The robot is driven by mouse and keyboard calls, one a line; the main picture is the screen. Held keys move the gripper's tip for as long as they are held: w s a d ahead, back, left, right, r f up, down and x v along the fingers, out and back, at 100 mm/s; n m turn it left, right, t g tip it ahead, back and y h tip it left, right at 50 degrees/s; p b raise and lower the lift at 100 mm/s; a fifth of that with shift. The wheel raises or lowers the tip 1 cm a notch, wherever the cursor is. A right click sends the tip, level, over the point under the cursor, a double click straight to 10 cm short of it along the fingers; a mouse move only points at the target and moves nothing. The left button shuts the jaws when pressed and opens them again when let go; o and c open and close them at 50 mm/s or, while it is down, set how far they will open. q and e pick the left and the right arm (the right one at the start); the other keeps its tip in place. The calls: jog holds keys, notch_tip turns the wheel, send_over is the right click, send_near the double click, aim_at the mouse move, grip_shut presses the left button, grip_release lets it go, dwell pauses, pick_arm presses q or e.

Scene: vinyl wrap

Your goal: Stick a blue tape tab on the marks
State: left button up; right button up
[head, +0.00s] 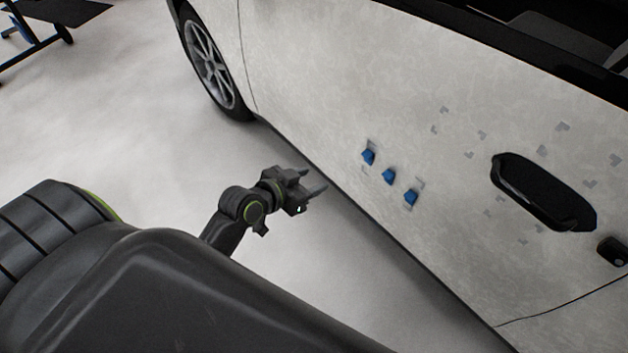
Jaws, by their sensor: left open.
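Three blue tape tabs (388,176) sit in a slanting row on the pale car door (330,80), each over or beside a grey mark. Several more grey marks (482,135) without blue on them show on the door around the black handle recess. My left gripper (316,180) is open, with nothing visible between its fingers. It is in front of the lower door edge, left of the blue tabs and apart from them. My right gripper is not in view.
The black door handle recess (543,192) is at the right, with a small dark fitting (614,250) near it. A car wheel (212,65) is at the upper left. A dark table or cart (60,12) stands far left. The pale floor (120,110) between is clear.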

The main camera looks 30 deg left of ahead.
pick_arm(q)
notch_tip(320, 180, up, 3)
jog(key=d, duration=0.1)
jog(key=m+h+b, duration=0.1)
jog(key=b, duration=0.1)
send_near(365, 155)
jog(key=shift+t, duration=0.4)
jog(key=x, duration=0.7)
jog(key=shift+w+d+f, duration=0.2)
jog(key=shift+f, duration=0.2)
jog(key=shift+w+d+f, duration=0.15)
jog(key=shift+w+f, duration=0.05)
jog(key=shift+w, duration=0.15)
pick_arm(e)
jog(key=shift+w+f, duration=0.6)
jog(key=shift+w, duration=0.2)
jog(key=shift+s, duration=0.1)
pick_arm(q)
jog(key=shift+c, duration=0.7)
grip_shut()
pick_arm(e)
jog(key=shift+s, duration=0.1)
